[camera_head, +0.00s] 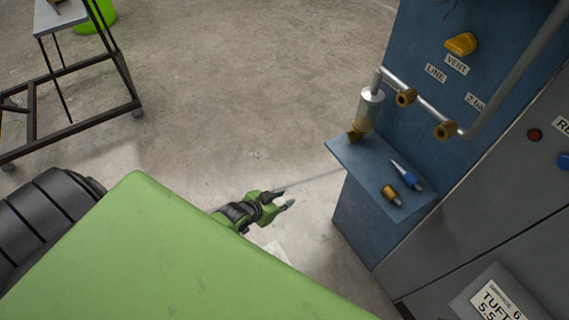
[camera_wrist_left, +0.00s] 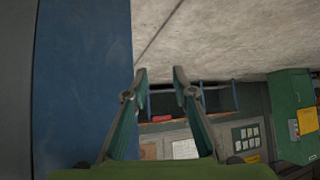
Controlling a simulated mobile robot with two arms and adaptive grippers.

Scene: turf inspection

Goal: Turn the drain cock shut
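A filter bowl (camera_head: 369,108) of clear and grey material hangs from the pipe on the blue panel, with a small brass-coloured piece (camera_head: 354,134) at its lower end, which looks like the drain cock. Its exact setting is too small to tell. My left gripper (camera_head: 283,198) is left of and apart from the panel, below the bowl in the picture. In the left wrist view its two fingers (camera_wrist_left: 160,74) stand apart with nothing between them. The drain cock does not show in that view. My right gripper is not in view.
A blue shelf (camera_head: 361,166) under the bowl holds a brass fitting (camera_head: 391,195) and a blue-handled tool (camera_head: 407,176). A yellow handle (camera_head: 461,43) sits above the VENT and LINE labels. A wheeled cart (camera_head: 66,19) stands far left. Bare floor lies between.

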